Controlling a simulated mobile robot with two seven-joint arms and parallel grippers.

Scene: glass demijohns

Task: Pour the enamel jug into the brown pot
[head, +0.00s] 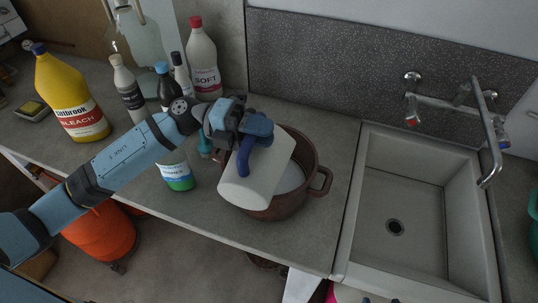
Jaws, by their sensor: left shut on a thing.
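The enamel jug (263,180) is white with a blue handle (243,160). My left gripper (250,132) is shut on it. The jug is tilted well over, above and in front of the brown pot (310,195), and covers much of the pot's left and front part. The brown pot stands on the grey counter near its front edge, with a side handle at its right. Part of its pale inside shows to the right of the jug. I cannot see the jug's mouth or any stream clearly. My right gripper is out of view.
Several bottles stand left of the pot, including a green-bottomed bottle (177,170), a white SOFT bottle (203,60) and a yellow bleach bottle (70,95). A large glass demijohn (137,35) is behind. Right of the pot, bare counter (335,145) leads to a sink (420,215) with a tap (490,130).

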